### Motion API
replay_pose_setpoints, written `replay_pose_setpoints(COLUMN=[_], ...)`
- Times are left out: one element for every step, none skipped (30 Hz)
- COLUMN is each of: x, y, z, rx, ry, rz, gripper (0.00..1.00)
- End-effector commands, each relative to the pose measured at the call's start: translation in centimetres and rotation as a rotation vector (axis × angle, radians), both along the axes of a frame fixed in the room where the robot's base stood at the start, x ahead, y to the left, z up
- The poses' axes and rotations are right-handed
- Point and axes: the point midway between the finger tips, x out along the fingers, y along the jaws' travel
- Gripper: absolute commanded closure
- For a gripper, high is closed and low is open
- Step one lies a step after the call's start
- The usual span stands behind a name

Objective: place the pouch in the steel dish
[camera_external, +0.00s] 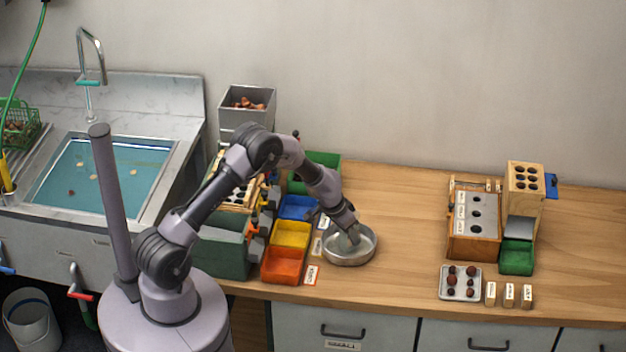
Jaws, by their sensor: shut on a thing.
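The steel dish (372,250) is round and shallow, and it stands on the wooden counter right of the coloured bins. My gripper (353,238) reaches down inside the dish's rim from the upper left. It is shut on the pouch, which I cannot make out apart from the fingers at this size. I cannot tell whether the pouch touches the dish's floor.
Orange (283,266), yellow (291,235) and blue (298,207) bins stand close left of the dish. A wooden block with holes (474,247), a green tray (517,258) and a chestnut tray (460,295) are at right. The counter between is clear.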

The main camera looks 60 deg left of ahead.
Motion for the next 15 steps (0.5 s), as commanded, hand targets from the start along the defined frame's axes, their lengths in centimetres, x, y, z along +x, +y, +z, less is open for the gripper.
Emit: replay_pose_setpoints(x=[0.01,0.0,0.0,0.0,0.0,-0.01,-0.01,-0.01,-0.01,-0.01,-0.01,-0.01,-0.01,-0.02,-0.02], y=[0.0,0.0,0.0,0.0,0.0,0.0,0.0,0.0,0.0,0.0,0.0,0.0,0.0,0.0,0.0], z=[0.04,0.04,0.05,0.05,0.05,0.05,0.05,0.05,0.05,0.05,0.05,0.05,0.05,0.05,0.04], rx=[0.0,0.0,0.0,0.0,0.0,0.0,0.0,0.0,0.0,0.0,0.0,0.0,0.0,0.0,0.0], ry=[0.0,0.0,0.0,0.0,0.0,0.0,0.0,0.0,0.0,0.0,0.0,0.0,0.0,0.0,0.0], rz=[0.0,0.0,0.0,0.0,0.0,0.0,0.0,0.0,0.0,0.0,0.0,0.0,0.0,0.0,0.0], gripper=[1.0,1.0,1.0,1.0,0.6,0.53,0.47,0.41,0.37,0.37,0.37,0.37,0.37,0.37,0.37])
